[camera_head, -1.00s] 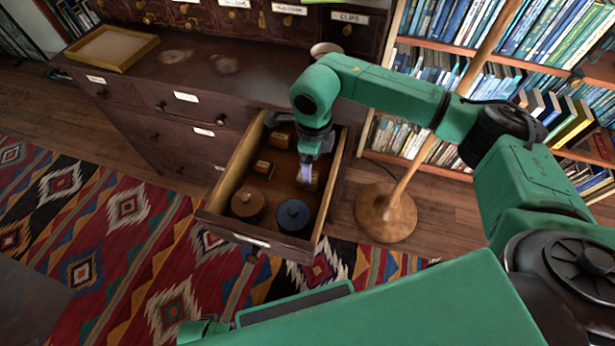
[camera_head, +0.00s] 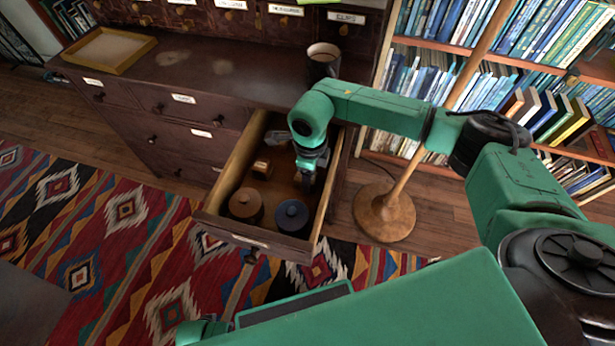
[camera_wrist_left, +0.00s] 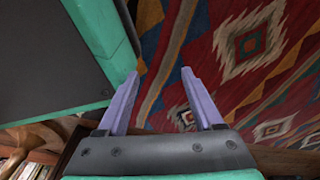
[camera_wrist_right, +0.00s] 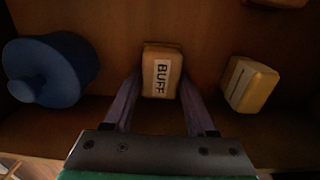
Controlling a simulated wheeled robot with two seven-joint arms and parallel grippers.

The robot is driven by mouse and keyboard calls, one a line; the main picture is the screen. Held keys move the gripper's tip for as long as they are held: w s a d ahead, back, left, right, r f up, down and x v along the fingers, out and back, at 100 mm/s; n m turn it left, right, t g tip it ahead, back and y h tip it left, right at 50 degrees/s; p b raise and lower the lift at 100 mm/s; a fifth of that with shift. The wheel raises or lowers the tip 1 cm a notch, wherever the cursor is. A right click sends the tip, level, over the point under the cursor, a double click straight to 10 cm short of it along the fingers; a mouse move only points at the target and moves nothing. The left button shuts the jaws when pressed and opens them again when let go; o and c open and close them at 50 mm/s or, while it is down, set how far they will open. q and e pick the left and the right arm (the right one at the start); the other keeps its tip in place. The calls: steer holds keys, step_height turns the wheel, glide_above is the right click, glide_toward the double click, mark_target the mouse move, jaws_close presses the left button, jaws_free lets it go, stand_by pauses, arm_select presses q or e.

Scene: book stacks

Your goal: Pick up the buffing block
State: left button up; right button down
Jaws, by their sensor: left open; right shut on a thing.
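The buffing block (camera_wrist_right: 161,72), a small tan block with a white "BUFF" label, sits between the fingers of my right gripper (camera_wrist_right: 160,84) in the right wrist view. The fingers are shut on its two sides. In the head view my right gripper (camera_head: 306,180) reaches down into the right side of the open drawer (camera_head: 228,168), and the block is hidden there. I cannot tell whether it touches the drawer floor. My left gripper (camera_wrist_left: 161,75) is open and empty over the patterned rug in the left wrist view.
The drawer also holds a blue lidded pot (camera_head: 291,216), a brown lidded pot (camera_head: 244,204) and a small wooden block (camera_head: 262,167). Another labelled block (camera_wrist_right: 250,85) lies right of the buffing block. A mug (camera_head: 322,62) stands on the cabinet top, and a lamp base (camera_head: 385,212) stands right of the drawer.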

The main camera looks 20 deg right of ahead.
steer(key=shift+r, duration=0.6)
arm_select(q)
steer(key=s, duration=0.1)
steer(key=s+p, duration=0.1)
steer(key=s, duration=0.1)
steer(key=shift+a+f, duration=0.25)
steer(key=shift+f, duration=0.15)
arm_select(e)
step_height(320, 180, up, 19)
